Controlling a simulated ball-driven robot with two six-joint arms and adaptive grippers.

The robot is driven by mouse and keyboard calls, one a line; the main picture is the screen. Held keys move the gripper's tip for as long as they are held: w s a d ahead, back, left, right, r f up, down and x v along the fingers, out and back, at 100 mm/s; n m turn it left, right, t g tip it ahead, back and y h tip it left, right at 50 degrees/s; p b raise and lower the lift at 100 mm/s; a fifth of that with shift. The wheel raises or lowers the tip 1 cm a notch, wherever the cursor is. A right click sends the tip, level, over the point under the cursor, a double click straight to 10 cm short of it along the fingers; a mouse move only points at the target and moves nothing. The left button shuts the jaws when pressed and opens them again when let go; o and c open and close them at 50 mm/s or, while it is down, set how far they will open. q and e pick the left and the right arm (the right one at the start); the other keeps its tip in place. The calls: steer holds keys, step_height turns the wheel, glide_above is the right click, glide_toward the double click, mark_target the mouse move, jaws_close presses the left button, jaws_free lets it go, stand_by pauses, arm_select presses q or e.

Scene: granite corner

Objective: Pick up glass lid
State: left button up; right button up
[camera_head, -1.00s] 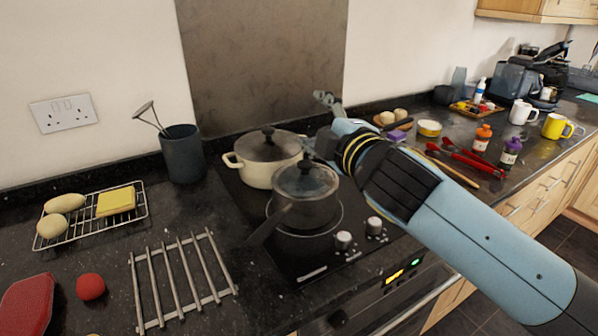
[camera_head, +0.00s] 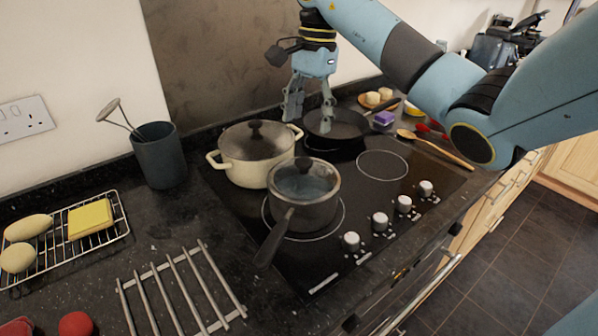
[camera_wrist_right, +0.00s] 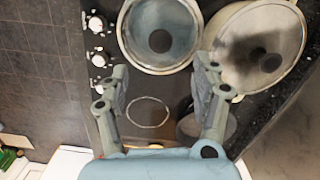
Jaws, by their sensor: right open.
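A saucepan (camera_head: 310,213) with a dark handle stands on the front left of the hob, covered by a see-through glass lid (camera_head: 322,182) with a dark knob. Behind it is a cream pot (camera_head: 237,174), also covered by a see-through lid (camera_head: 231,138) with a dark knob. My right gripper (camera_head: 309,118) is open and empty, pointing down above the frying pan, behind and apart from the saucepan. In the right wrist view, the saucepan lid (camera_wrist_right: 180,50) lies beyond the open fingers (camera_wrist_right: 162,72), with the cream pot's lid (camera_wrist_right: 235,45) to its right. My left gripper is out of view.
A dark frying pan (camera_head: 350,124) stands at the back of the hob, beside a purple sponge (camera_head: 384,118). A wooden spoon (camera_head: 436,149) lies at the right. The front right burner (camera_head: 382,165) is empty. A metal trivet (camera_head: 182,290) and a wire rack (camera_head: 122,222) are at left.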

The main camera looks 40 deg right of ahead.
mark_target(304, 161)
steer(key=f+b, duration=0.3)
steer(key=f, duration=0.1)
steer(key=f+b, duration=0.2)
steer(key=shift+a+f+b, duration=0.15)
steer(key=shift+a+b, duration=0.15)
steer(key=shift+a, duration=0.05)
steer(key=shift+f+b, duration=0.45)
steer(key=shift+f, duration=0.05)
steer(key=shift+a+f+p, duration=0.2)
steer(key=shift+f+p, duration=0.35)
steer(key=shift+f, duration=1.1)
jaws_close()
